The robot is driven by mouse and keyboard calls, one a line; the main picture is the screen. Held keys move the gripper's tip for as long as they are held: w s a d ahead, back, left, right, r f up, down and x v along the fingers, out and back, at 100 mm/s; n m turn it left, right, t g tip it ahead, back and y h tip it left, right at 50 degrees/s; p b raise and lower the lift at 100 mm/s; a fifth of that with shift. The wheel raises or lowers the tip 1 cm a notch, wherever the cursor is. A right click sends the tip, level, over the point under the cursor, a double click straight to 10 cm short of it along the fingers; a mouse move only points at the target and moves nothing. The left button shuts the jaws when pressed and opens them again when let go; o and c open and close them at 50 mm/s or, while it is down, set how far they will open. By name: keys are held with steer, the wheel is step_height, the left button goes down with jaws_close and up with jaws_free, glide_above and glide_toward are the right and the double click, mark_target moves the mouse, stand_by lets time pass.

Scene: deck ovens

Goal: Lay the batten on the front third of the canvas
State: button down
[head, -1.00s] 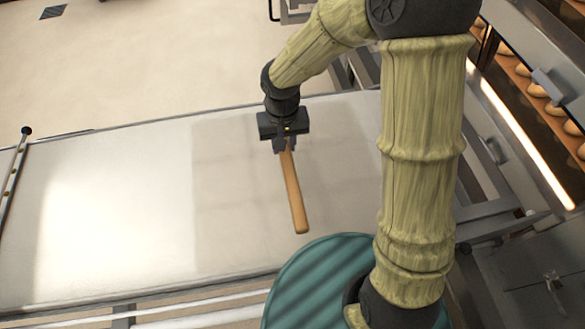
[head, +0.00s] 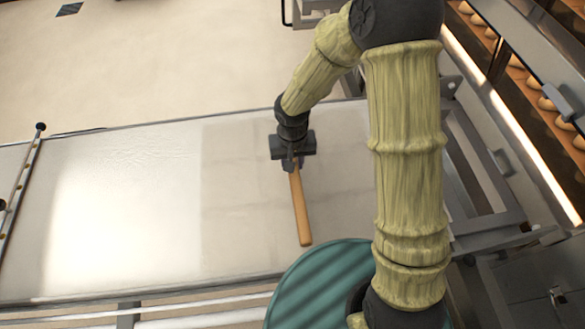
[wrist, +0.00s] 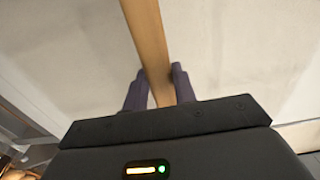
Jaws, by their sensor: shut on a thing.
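The batten (head: 301,212) is a long, light-brown wooden bar. My gripper (head: 293,164) is shut on it near one end, and the rest of it points toward the bottom of the head view. In the wrist view the batten (wrist: 145,35) runs up and away between the two dark fingers (wrist: 160,90). The canvas (head: 130,205) is the broad pale sheet beneath, bright on the left and slightly darker on the right. The batten is over its right part. I cannot tell whether the batten touches the canvas or hangs just above it.
Deck ovens with loaves (head: 545,104) stand at the right behind a metal frame. A rail (head: 20,185) crosses the canvas's left end. My green round base is at the bottom. The left and middle of the canvas are clear.

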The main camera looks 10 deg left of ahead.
steer(key=shift+f+p, duration=0.4)
steer(key=shift+f, duration=1.7)
steer(key=shift+f, duration=0.1)
steer(key=c, duration=1.1)
jaws_free()
step_height(320, 180, up, 12)
steer(key=shift+r+b, duration=0.15)
steer(key=shift+b, duration=0.6)
